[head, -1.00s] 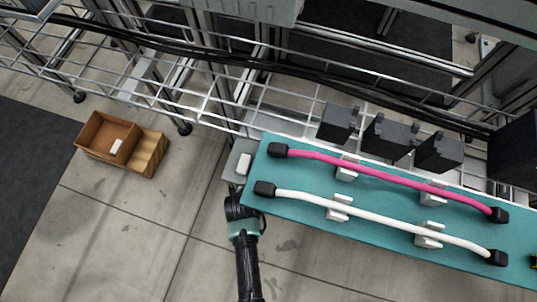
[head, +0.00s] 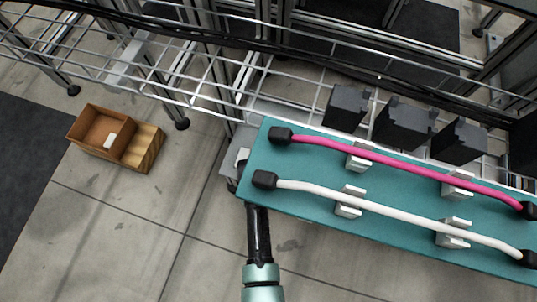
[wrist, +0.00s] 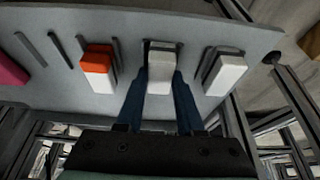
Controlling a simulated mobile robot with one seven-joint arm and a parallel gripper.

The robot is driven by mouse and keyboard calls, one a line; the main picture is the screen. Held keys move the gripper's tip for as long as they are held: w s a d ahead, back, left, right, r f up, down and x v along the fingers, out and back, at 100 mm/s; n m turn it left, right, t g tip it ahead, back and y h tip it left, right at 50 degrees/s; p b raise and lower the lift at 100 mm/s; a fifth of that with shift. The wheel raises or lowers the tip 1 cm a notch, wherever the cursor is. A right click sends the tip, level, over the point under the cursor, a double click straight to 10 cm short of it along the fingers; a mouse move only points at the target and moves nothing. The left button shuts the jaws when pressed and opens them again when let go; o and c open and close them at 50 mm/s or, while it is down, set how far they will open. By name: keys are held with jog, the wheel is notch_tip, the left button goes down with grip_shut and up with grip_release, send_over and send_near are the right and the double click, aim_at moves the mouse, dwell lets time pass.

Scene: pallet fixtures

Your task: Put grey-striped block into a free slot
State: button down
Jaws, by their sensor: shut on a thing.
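In the wrist view my gripper (wrist: 160,88) has its two blue fingers shut on a white block with a greyish upper end (wrist: 161,68), which looks like the grey-striped block. The block is at a slot in the grey slotted panel (wrist: 130,22); how deep it sits cannot be told. To its left is an orange-and-white block (wrist: 97,68), to its right another white-and-grey block (wrist: 226,72), both at slots. Narrow empty slots (wrist: 60,50) show further left, and a pink block (wrist: 10,70) is at the left edge. In the head view my gripper is hidden by the teal board.
The teal board (head: 300,206) carries a pink cable (head: 400,165) and a white cable (head: 395,212) on white clips. Dark blocks (head: 403,125) stand behind it, beside a wire rack (head: 200,100). A brown box (head: 85,120) is on the floor at left. The floor in front is clear.

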jog(key=c, duration=0.5)
grip_release()
jog(key=shift+f, duration=0.1)
jog(key=shift+c, duration=0.2)
jog(key=p+v, duration=0.7)
jog(key=v, duration=0.5)
